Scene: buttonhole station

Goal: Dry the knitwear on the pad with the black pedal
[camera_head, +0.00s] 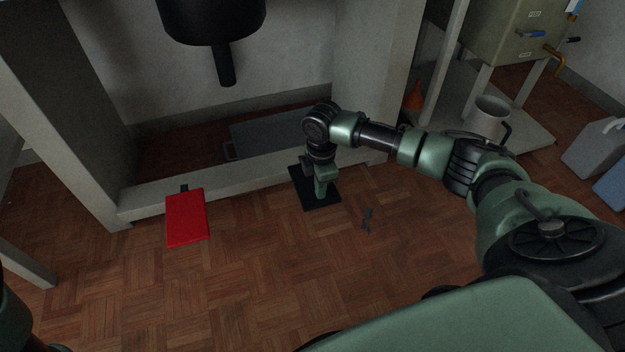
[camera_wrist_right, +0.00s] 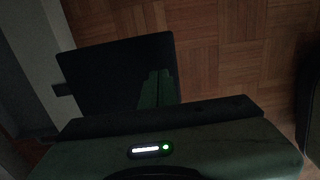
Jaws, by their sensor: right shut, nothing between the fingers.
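The black pedal (camera_head: 303,188) lies on the wooden floor in front of the low grey crossbar. It also shows in the right wrist view (camera_wrist_right: 110,72) as a dark plate with a small tab at its left edge. My right gripper (camera_head: 320,196) points down over the black pedal, shut and empty. Its green fingers (camera_wrist_right: 158,90) overlap the plate in the wrist view. I cannot tell whether the tips touch it. The knitwear and the pad are not in view. My left gripper is not in view.
A red pedal (camera_head: 187,218) lies to the left on the floor. A grey crossbar (camera_head: 240,178) runs behind both pedals. The front floor is clear.

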